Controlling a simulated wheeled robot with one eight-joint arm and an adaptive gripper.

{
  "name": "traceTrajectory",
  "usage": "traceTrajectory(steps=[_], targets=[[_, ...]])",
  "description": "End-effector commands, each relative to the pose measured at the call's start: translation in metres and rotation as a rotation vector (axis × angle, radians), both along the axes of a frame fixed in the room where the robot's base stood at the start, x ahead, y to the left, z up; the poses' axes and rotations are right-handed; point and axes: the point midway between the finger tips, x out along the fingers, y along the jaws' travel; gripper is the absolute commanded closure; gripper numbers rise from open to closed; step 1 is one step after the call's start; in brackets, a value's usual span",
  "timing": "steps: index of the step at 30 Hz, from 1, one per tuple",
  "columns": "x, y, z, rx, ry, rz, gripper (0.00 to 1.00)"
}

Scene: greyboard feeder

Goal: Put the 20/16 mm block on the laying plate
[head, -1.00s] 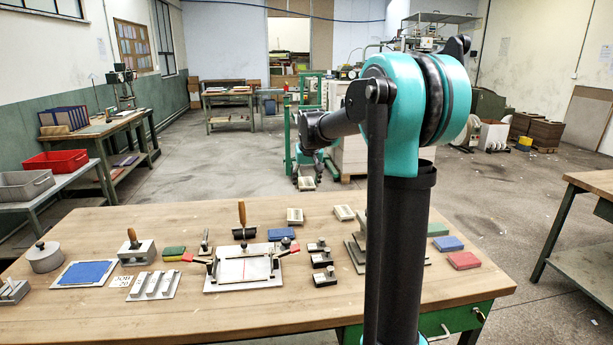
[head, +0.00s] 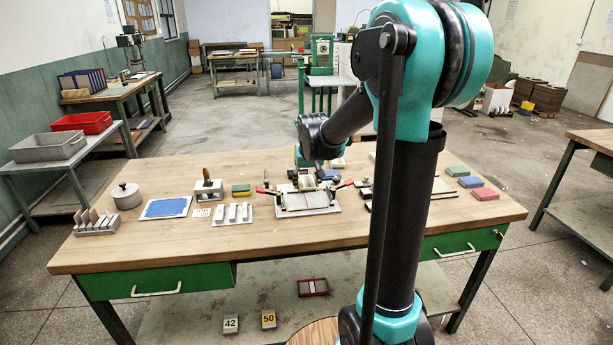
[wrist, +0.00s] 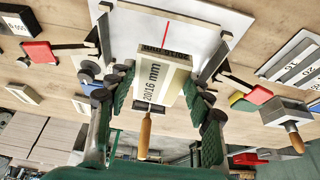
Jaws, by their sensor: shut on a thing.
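My gripper (wrist: 158,85) is shut on a cream block (wrist: 172,68) lettered "20/16 mm" in the wrist view, with a green-padded finger on each side. In the head view my gripper (head: 306,178) is low over the middle of the table, and the block (head: 308,184) shows only small. A pale plate (head: 312,201) with red-handled clamps, probably the laying plate, lies just in front of and below it. In the wrist view this plate (wrist: 208,35), with a red line, is beyond the block. I cannot tell whether block and plate touch.
Red clamp handles (head: 262,189) stand close on both sides. To the left are a plate with steel bars (head: 233,214), a wooden-handled block (head: 208,190) and a blue sheet (head: 166,208). Coloured blocks (head: 470,182) lie at right. The front table edge is mostly clear.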

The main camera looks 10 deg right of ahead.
Motion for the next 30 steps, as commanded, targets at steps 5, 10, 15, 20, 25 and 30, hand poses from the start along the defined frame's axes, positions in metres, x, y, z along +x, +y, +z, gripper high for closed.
traceTrajectory(steps=[5, 10, 15, 20, 25, 30], targets=[[0.000, 0.000, -0.009, 0.000, 0.000, 0.000, 0.79], [0.000, 0.000, -0.022, 0.000, 0.000, 0.000, 0.79], [0.001, 0.000, -0.033, 0.000, 0.000, 0.000, 0.79], [0.000, 0.000, -0.040, 0.000, 0.000, 0.000, 0.79], [0.000, 0.000, -0.043, 0.000, 0.000, 0.000, 0.79], [0.000, 0.000, -0.043, 0.000, 0.000, 0.000, 0.79]])
